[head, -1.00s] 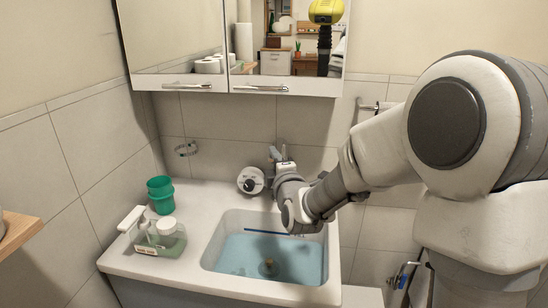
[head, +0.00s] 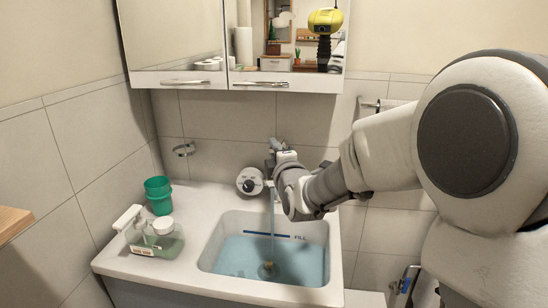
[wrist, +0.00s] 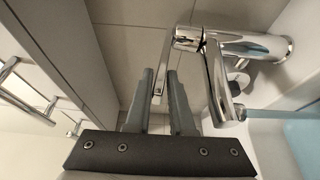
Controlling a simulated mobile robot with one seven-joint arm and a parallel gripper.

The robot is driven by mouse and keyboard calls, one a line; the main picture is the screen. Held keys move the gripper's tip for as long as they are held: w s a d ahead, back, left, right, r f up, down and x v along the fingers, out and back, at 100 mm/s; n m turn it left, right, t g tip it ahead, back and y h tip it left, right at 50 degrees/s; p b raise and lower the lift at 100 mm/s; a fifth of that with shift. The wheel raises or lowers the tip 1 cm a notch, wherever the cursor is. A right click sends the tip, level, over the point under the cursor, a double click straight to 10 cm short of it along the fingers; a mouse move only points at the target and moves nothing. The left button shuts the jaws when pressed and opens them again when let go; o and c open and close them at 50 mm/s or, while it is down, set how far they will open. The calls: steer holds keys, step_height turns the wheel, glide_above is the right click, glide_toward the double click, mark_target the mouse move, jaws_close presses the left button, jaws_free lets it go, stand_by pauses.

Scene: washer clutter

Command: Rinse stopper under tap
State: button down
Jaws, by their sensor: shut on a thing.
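My gripper (wrist: 160,98) is shut on the tap's thin lever in the wrist view; the lever lies between its two grey fingers. In the head view my gripper hides much of the tap (head: 276,146). The chrome tap body and spout (wrist: 218,80) are just right of the fingers in the wrist view. A stream of water (head: 272,215) falls from the tap into the basin. A small brass-coloured piece (head: 268,267), perhaps the stopper, is low in the blue water. I cannot tell whether it sits in the drain.
The white basin (head: 210,238) holds blue water, with a "FILL" line on its back wall. A round white-and-black object (head: 250,181) is behind the basin. A mirror cabinet (head: 185,45) hangs above.

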steer(key=shift+w+r, duration=0.1)
steer(key=shift+r, duration=0.35)
steer(key=c, duration=1.1)
jaws_free()
steer(key=shift+o, duration=1)
steer(key=shift+f, duration=0.15)
steer(key=s+d+b, duration=0.1)
steer(key=s+b, duration=0.1)
steer(key=s, duration=0.6)
steer(key=s+d+b, duration=0.2)
steer(key=s+b, duration=0.1)
steer(key=s, duration=0.6)
steer(key=shift+d+b, duration=0.25)
steer(key=shift+b, duration=0.05)
steer(key=shift+s+f, duration=0.1)
